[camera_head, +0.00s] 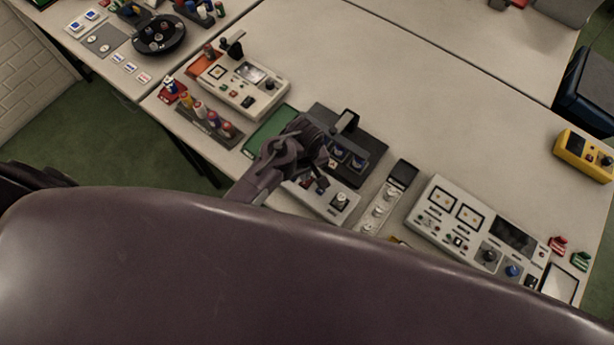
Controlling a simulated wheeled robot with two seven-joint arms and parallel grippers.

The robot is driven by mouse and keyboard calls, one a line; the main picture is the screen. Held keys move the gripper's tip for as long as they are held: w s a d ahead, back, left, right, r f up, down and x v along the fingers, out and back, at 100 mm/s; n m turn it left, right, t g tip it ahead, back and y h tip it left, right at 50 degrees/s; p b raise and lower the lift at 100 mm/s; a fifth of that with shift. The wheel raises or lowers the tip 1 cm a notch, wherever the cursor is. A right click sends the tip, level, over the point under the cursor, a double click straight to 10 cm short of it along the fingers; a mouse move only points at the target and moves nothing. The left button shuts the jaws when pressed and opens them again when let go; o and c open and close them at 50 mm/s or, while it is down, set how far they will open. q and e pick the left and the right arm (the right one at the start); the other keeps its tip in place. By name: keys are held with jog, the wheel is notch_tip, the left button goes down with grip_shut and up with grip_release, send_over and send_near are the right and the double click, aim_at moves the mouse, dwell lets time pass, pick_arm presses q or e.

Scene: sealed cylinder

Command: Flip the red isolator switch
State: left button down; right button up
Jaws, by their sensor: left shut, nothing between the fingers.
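My left gripper (320,178) is shut and empty. It is over a dark panel (370,165) with a raised black handle and blue-topped knobs, near the table's front edge. I cannot tell whether it touches anything. I cannot tell for sure which part is the red isolator switch. Red candidates are a small red block (172,93) with a blue and white top at the left, and a small red piece (558,244) beside a green one at the right. Both are apart from the gripper. My right gripper is not in view.
A beige control box (243,84), a row of coloured knobs (208,120) and a wide beige console (480,224) stand on the pale table (440,100). A yellow box (584,155) is at the right. The table's middle is clear. My own body hides the bottom.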

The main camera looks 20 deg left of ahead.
pick_arm(q)
jog(key=shift+r, duration=1.9)
